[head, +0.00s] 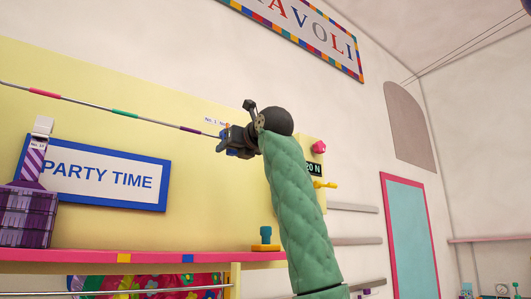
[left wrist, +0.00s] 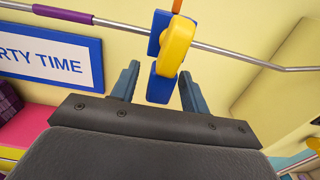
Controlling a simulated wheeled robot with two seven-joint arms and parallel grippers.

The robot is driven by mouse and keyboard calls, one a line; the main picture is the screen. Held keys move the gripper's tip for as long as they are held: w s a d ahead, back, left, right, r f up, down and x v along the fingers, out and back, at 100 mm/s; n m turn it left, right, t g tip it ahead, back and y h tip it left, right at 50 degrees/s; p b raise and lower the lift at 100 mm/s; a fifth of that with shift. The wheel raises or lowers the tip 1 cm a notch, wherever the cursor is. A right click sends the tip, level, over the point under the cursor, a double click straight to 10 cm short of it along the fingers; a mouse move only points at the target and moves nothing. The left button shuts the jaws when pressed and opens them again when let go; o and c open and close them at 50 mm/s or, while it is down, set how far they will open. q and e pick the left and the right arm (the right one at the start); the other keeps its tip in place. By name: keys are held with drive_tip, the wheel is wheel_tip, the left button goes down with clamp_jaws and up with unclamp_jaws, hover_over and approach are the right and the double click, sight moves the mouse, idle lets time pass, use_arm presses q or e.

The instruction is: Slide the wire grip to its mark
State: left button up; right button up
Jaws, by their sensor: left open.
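The wire grip (left wrist: 177,45), a blue piece with a rounded yellow front, sits on the thin metal wire (left wrist: 225,52) in the left wrist view. My left gripper (left wrist: 158,78) is open, one finger on each side of the grip's lower blue part; I cannot tell whether they touch it. In the head view my left gripper (head: 231,142) is at the wire's right end and hides most of the grip. The wire carries a pink mark (head: 45,93), a green mark (head: 124,113) and a purple mark (head: 190,129), all left of the grip. My right gripper is not in view.
A yellow board (head: 100,75) stands behind the wire, with a blue-framed PARTY TIME sign (head: 98,175). A purple box (head: 27,215) stands at left on a pink shelf (head: 150,256). A dark display (head: 314,168) is right of my arm. The wire bends at its right end.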

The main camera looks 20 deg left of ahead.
use_arm(q)
drive_tip(key=b+v, duration=0.1)
drive_tip(key=v, duration=0.3)
drive_tip(key=shift+s+d, duration=0.1)
idle(0.7)
